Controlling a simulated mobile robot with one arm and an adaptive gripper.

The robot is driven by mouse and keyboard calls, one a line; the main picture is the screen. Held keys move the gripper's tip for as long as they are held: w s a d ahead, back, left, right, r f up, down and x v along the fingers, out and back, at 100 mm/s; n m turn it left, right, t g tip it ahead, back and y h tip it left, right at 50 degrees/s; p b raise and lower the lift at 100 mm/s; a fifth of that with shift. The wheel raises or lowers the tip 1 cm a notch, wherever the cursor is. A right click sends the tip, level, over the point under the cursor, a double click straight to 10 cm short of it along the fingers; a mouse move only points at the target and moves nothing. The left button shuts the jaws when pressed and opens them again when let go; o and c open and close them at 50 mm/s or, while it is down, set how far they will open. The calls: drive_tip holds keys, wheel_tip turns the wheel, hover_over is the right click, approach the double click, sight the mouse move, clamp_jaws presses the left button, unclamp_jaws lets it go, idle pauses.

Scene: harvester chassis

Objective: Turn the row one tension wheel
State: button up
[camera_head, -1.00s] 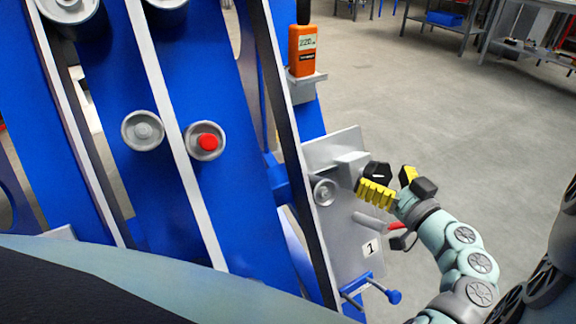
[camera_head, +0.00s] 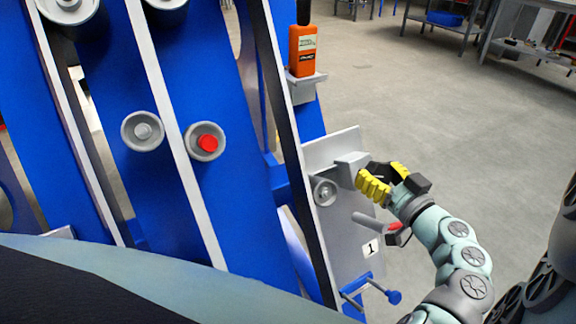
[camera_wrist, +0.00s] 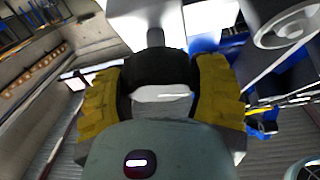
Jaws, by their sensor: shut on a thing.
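The row one tension wheel (camera_head: 384,168) is a small black knob on the grey plate (camera_head: 340,225) marked 1, at the right of the blue frame. My gripper (camera_head: 383,180) is shut on it, with a yellow ribbed finger on either side. In the wrist view the black wheel (camera_wrist: 158,72) fills the space between the two yellow finger pads, and a grey shaft runs from it to a pale block. The fingers hide part of the wheel. An orange meter (camera_head: 303,50) with a small display sits on a bracket above the plate; its reading is too small to read.
Grey rollers (camera_head: 143,131), one with a red centre (camera_head: 206,142), stand on the blue frame (camera_head: 240,170). A blue T-handle (camera_head: 375,290) sticks out below the plate. A grey rod and a red-tipped part are under my gripper. Open floor lies to the right.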

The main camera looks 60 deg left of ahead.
drive_tip(key=shift+c, duration=1)
drive_tip(key=shift+m, duration=0.3)
